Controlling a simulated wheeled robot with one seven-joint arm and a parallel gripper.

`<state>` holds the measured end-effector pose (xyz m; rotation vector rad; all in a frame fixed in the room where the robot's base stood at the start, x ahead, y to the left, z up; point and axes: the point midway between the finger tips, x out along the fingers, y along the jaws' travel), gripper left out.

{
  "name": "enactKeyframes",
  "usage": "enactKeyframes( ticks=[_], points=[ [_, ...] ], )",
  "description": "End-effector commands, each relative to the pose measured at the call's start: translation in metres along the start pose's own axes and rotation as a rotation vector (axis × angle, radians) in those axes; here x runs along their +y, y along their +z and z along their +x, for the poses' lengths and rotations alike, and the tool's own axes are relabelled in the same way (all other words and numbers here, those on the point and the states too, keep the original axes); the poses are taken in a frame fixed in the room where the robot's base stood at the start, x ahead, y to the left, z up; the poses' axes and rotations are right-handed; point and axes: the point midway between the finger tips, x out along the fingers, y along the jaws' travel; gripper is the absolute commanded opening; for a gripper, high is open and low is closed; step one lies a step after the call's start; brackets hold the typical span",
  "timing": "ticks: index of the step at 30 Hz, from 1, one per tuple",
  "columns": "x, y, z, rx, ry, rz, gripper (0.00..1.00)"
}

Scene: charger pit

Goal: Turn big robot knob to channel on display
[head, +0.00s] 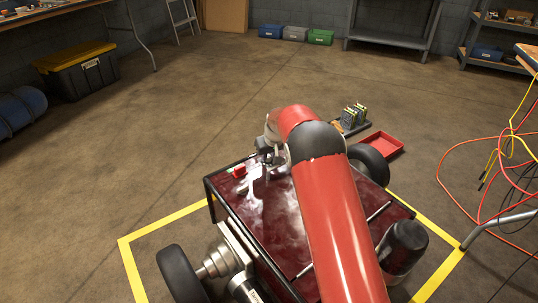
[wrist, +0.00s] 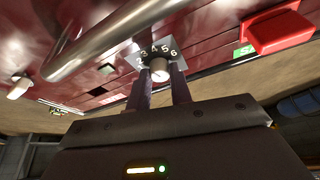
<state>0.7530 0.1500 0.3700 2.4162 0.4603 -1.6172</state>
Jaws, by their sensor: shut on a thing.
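The big robot has a glossy dark red top (head: 275,220) with a black frame and black wheels. In the head view my gripper (head: 266,158) is at the top's far left edge, partly hidden by my arm. The knob's pointer and the display's channel cannot be read.
A red block-like part (wrist: 280,30) is right of the knob, beside a small green patch (wrist: 243,51). A silver bar (wrist: 105,35) crosses close by on the left. A red tray (head: 376,145) and battery-like boxes (head: 354,117) are on the floor. Hanging cables (head: 510,150) are at right.

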Motion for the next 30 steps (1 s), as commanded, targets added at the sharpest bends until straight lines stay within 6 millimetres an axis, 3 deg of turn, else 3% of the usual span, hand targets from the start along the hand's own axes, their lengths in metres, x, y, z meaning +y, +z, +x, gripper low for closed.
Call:
enactKeyframes(
  ticks=[8,30],
  points=[
    [-0.0014,-0.0004,-0.0010,-0.001,0.022,0.056,0.00],
    [-0.0037,-0.0008,-0.0003,-0.001,0.172,0.455,0.00]
  ],
)
